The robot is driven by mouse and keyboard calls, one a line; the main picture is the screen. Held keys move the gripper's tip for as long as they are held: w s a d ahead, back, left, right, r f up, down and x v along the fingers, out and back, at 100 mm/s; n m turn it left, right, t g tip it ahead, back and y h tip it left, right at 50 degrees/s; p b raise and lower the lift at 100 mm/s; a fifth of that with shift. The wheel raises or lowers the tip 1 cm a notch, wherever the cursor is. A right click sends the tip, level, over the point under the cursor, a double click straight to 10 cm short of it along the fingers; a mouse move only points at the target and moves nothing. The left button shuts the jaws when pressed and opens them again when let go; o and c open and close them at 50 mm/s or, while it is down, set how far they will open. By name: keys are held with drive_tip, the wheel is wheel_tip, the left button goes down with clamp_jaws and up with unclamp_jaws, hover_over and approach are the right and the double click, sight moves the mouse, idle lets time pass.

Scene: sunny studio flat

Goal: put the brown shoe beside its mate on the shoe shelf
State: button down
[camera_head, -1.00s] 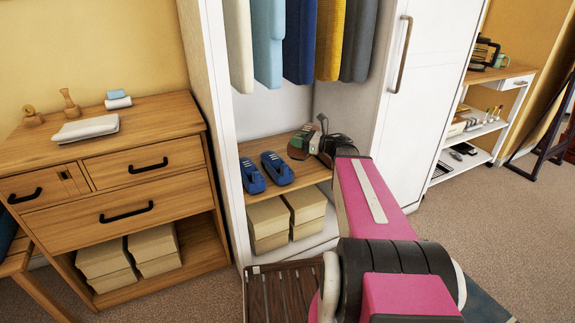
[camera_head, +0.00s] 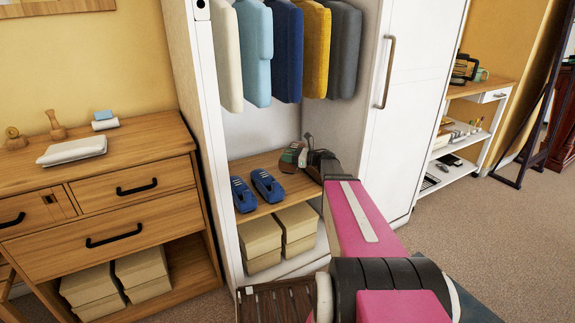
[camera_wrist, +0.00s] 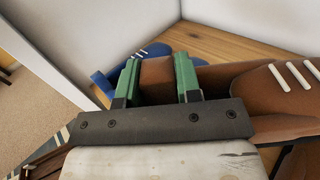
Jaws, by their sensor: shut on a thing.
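My gripper (camera_wrist: 157,82) is at the wardrobe's lower wooden shelf (camera_head: 268,163); it also shows in the head view (camera_head: 293,155). Its green fingers are shut on a brown shoe (camera_wrist: 157,75), visible between them. More brown shoe surface with pale lace bars (camera_wrist: 283,78) shows at the right in the wrist view; I cannot tell whether this is the held shoe or its mate. My arm hides part of the shelf's right side in the head view. I cannot tell whether the held shoe touches the shelf.
A pair of blue shoes (camera_head: 267,185) stands on the shelf left of my gripper. Boxes (camera_head: 262,243) sit below. Clothes (camera_head: 288,50) hang above. The wardrobe's white left side panel (camera_head: 217,130) and closed right door (camera_head: 415,100) bound the opening. A wooden dresser (camera_head: 120,150) stands at left.

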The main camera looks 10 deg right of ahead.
sight(287, 164)
drive_tip(key=shift+w+f, duration=0.1)
drive_tip(key=shift+f, duration=2.05)
drive_tip(key=c, duration=0.8)
unclamp_jaws()
drive_tip(key=shift+f, duration=0.1)
